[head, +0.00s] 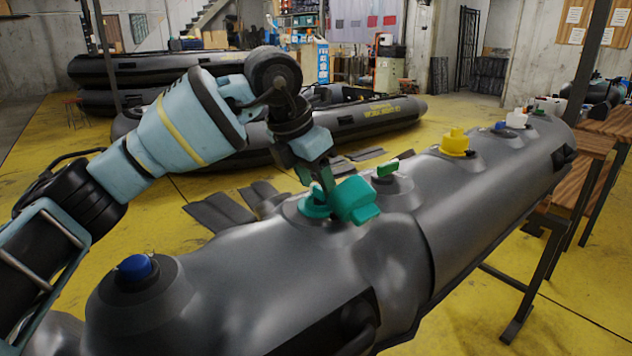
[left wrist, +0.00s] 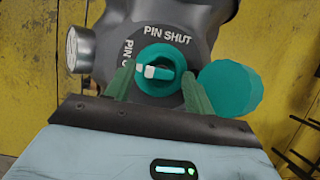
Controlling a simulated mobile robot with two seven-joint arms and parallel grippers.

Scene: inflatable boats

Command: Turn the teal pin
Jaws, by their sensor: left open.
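The teal pin (left wrist: 160,72) sits in a round teal valve on a grey base marked "PIN SHUT" in the left wrist view. In the head view the teal valve (head: 314,206) is on top of the grey boat tube, partly hidden by my gripper. A teal cap (head: 355,200) hangs beside it, and the cap also shows in the left wrist view (left wrist: 230,88). My left gripper (left wrist: 157,88) is open, with one green finger on each side of the pin. I cannot tell whether the fingers touch it. My right gripper is not in view.
The grey boat tube (head: 240,270) runs from front left to back right. On it are a blue valve (head: 134,267), a green valve (head: 388,168) and a yellow valve (head: 455,142). A wooden bench (head: 595,145) stands at the right. Other boats (head: 365,118) lie behind.

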